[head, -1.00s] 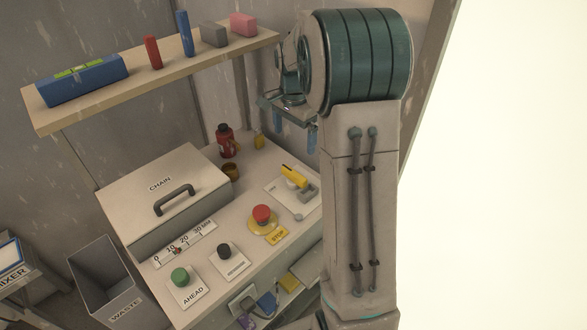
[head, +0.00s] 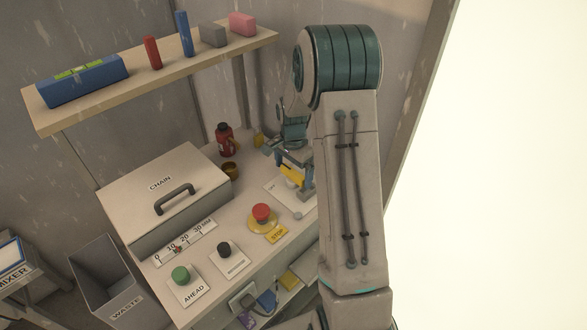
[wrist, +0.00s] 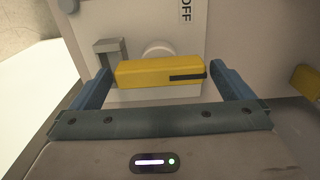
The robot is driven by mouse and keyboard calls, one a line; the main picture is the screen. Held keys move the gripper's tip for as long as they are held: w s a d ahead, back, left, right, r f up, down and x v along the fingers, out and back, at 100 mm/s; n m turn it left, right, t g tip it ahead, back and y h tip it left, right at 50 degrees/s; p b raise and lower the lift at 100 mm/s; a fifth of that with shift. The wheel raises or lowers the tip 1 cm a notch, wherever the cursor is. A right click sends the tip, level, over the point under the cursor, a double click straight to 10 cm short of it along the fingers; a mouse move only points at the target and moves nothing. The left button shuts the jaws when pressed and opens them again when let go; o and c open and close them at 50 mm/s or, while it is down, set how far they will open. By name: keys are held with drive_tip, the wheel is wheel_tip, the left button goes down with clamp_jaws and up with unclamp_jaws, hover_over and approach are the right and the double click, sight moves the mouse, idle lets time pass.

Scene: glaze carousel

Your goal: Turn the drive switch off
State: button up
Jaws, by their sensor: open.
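The drive switch has a yellow handle (head: 293,172) on a pale plate (head: 278,194) marked OFF, at the right end of the bench top. In the wrist view the yellow handle (wrist: 158,72) lies crosswise between the two blue fingers of my gripper (wrist: 158,88), with a black strip at its right end. My gripper (head: 295,172) is open, with a finger beyond each end of the handle. Whether either finger touches it I cannot tell. A grey bracket (wrist: 111,52) and a round white hub (wrist: 158,48) show on the plate. My arm hides part of the switch in the head view.
A red stop button (head: 261,212) on a yellow base is just left of the switch. A black button (head: 224,249) and green AHEAD button (head: 180,273) are nearer. A red bottle (head: 225,140) and brown jar (head: 230,171) stand behind.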

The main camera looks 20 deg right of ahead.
drive_tip(key=c, duration=0.8)
drive_tip(key=shift+n, duration=0.3)
drive_tip(key=n+b, duration=0.1)
drive_tip(key=n, duration=0.3)
drive_tip(key=shift+b, duration=0.3)
drive_tip(key=n+b, duration=0.1)
drive_tip(key=n, duration=0.3)
drive_tip(key=shift+n, duration=0.4)
drive_tip(key=n, duration=0.4)
drive_tip(key=shift+r+n, duration=0.1)
drive_tip(key=shift+n, duration=0.2)
drive_tip(key=shift+w+n, duration=0.1)
drive_tip(key=shift+n, duration=1.9)
